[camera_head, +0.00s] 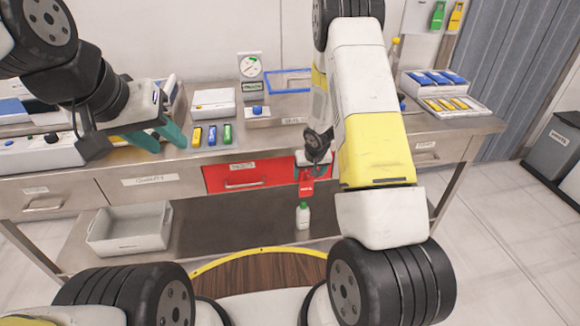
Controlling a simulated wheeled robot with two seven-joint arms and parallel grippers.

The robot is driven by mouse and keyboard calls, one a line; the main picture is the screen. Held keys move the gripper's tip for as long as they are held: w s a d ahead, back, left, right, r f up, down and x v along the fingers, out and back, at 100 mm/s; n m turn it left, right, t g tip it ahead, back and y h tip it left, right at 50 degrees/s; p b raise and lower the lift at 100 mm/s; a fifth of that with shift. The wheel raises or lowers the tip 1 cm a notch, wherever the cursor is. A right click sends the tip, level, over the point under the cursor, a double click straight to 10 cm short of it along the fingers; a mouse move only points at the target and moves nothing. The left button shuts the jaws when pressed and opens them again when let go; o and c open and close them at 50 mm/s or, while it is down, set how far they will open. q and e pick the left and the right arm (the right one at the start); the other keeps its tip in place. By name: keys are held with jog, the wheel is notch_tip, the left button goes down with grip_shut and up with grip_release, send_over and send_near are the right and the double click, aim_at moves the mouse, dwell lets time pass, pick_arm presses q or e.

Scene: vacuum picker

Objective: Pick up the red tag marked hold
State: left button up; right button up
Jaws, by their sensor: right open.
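The red tag (306,188) shows small, with pale lettering too small to read. It appears just in front of the bench's front edge, right of the red drawer (240,178). My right gripper (317,172) is right at the tag's upper part. Its jaws are open, and my own wrist and arm partly hide it. I cannot tell whether the fingers touch the tag. My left gripper (160,136) is over the bench at the left, with its teal fingers apart and nothing seen between them.
On the bench (275,135) stand a dial gauge (250,66), yellow, blue and green blocks (212,135), a blue-rimmed tray (288,81) and a parts tray (448,106). The lower shelf holds a grey bin (130,230) and a green-capped bottle (303,215).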

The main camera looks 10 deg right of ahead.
aim_at(307, 182)
jog(key=x, duration=0.6)
jog(key=s+x, duration=0.1)
jog(key=x, duration=0.2)
jog(key=shift+a+f, duration=0.1)
jog(key=shift+f, duration=0.25)
jog(key=shift+c, duration=0.3)
jog(key=c, duration=1.4)
jog(key=shift+o, duration=0.2)
jog(key=shift+r, duration=0.1)
jog(key=shift+r, duration=0.55)
jog(key=s, duration=1.8)
jog(key=shift+d, duration=0.35)
